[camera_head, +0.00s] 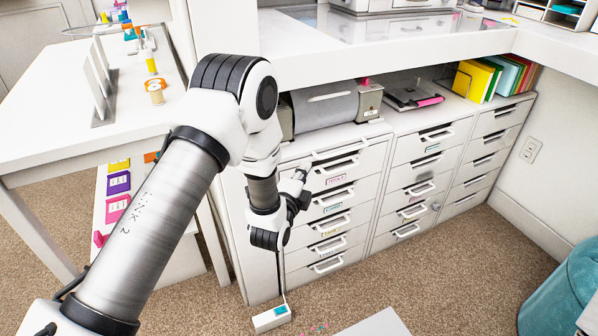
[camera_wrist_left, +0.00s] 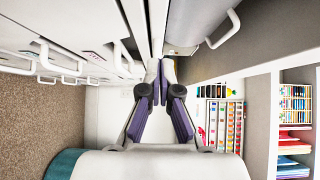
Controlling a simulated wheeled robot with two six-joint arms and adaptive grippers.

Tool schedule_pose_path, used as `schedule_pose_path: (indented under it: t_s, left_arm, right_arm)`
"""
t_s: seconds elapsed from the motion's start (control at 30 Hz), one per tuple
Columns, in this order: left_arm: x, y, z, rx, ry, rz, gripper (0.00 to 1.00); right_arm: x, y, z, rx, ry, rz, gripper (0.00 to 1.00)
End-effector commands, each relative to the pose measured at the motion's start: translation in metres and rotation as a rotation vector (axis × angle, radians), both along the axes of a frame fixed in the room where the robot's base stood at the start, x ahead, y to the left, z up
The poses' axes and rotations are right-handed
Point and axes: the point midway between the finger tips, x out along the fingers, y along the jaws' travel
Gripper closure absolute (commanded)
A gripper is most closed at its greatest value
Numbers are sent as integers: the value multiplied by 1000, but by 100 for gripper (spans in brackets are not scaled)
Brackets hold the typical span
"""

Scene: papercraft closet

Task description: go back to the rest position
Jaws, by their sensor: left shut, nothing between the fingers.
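My left arm reaches in from the left in the head view. My left gripper (camera_head: 301,177) is in front of the white drawer cabinet (camera_head: 335,205), near the handles of its left column; the arm partly hides it. The wrist view shows its fingers closed together at the tips (camera_wrist_left: 160,70) with nothing between them. The fingertips are close to the drawer fronts and handles (camera_wrist_left: 222,30); I cannot tell if they touch. My right gripper is not in view.
A white counter (camera_head: 420,45) runs above the cabinet. A white table (camera_head: 60,110) with spools and bottles stands at the left. A teal bin (camera_head: 560,295) is at the lower right. The carpet (camera_head: 440,265) before the cabinet is mostly clear.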

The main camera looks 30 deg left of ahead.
Motion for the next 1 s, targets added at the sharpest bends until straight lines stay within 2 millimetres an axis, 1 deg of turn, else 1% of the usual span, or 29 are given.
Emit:
schedule_pose_path:
  t_s: [0.2, 0.3, 0.4, 0.5, 0.67, 0.73, 0.77, 0.87, 0.9, 0.97, 1.0]
  left_arm:
    - [-51, -6, 0, -1, 6, -1, 100]
    - [-73, -9, 0, 0, 6, -1, 100]
    - [-90, -11, -1, -1, 5, -1, 100]
    - [-98, -12, 0, 0, 2, 0, 100]
    - [-100, -12, 0, -1, 0, 0, 100]
    - [-102, -12, -6, -1, 13, 0, 100]
    - [-105, -12, -13, 0, 27, 0, 100]
    - [-126, -14, -54, -6, 138, -5, 100]
    - [-138, -15, -79, -44, 230, -8, 100]
    - [-163, -18, -122, -180, 398, 12, 100]
    - [-184, -21, -150, -300, 520, 48, 100]
  right_arm:
    - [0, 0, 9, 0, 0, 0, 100]
    - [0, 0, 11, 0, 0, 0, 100]
    - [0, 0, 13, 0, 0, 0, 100]
    - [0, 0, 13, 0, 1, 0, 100]
    - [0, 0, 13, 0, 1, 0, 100]
    - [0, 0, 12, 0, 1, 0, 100]
    - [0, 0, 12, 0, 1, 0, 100]
    - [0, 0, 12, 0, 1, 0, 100]
    - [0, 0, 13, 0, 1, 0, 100]
    - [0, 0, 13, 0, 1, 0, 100]
    - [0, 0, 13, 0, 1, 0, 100]
